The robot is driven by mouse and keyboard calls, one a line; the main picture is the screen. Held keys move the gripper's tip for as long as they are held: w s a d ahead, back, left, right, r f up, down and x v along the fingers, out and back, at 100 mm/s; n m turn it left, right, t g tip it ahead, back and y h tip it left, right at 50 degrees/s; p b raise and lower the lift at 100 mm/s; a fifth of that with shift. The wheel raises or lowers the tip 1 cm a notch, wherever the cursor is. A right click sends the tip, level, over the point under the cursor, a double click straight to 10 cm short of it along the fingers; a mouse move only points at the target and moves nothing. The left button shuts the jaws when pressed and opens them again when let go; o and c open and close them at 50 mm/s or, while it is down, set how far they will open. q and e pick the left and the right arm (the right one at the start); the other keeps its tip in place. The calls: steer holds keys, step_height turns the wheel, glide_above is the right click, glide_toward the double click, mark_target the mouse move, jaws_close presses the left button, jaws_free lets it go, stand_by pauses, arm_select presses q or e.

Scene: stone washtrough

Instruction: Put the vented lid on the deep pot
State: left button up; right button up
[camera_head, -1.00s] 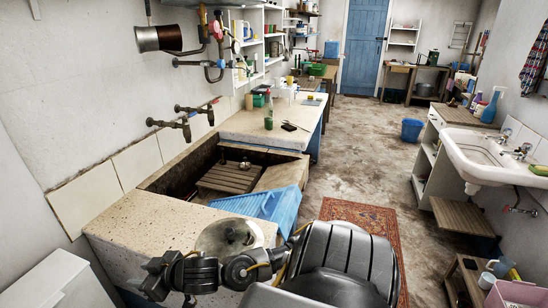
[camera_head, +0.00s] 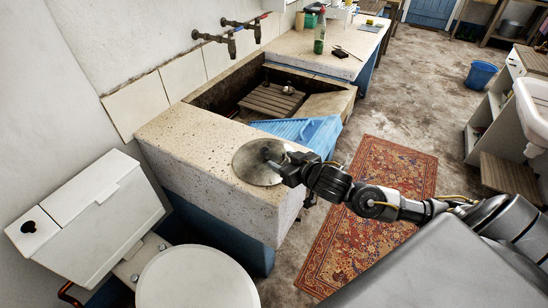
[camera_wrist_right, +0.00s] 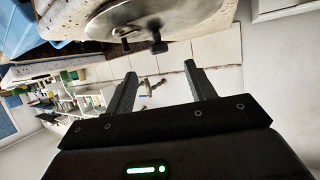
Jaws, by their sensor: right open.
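A round grey metal lid (camera_head: 252,174) lies on the near end of the speckled stone trough top (camera_head: 200,160). My right gripper (camera_head: 275,162) reaches in from the right, with its tips at the lid's right side. In the right wrist view the lid (camera_wrist_right: 165,14) shows at the top, with dark knob-like parts at its edge. There my right gripper (camera_wrist_right: 158,70) is open, with nothing between its fingers. I cannot tell whether it touches the lid. I do not make out the deep pot in either view. My left gripper is not in view.
A blue ribbed washboard-like piece (camera_head: 312,132) leans at the trough basin, beyond the lid. A wooden slatted rack (camera_head: 270,101) lies in the basin. A toilet (camera_head: 195,280) stands at the near left. A red patterned rug (camera_head: 370,200) covers floor to the right.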

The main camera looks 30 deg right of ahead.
mark_target(265, 150)
steer(key=x, duration=0.5)
steer(key=shift+w+a+f, duration=0.1)
steer(key=shift+w+f, duration=0.1)
steer(key=shift+w, duration=0.25)
steer(key=p+x, duration=0.1)
steer(key=x, duration=0.3)
steer(key=shift+r, duration=0.1)
steer(key=shift+w, duration=0.5)
jaws_close()
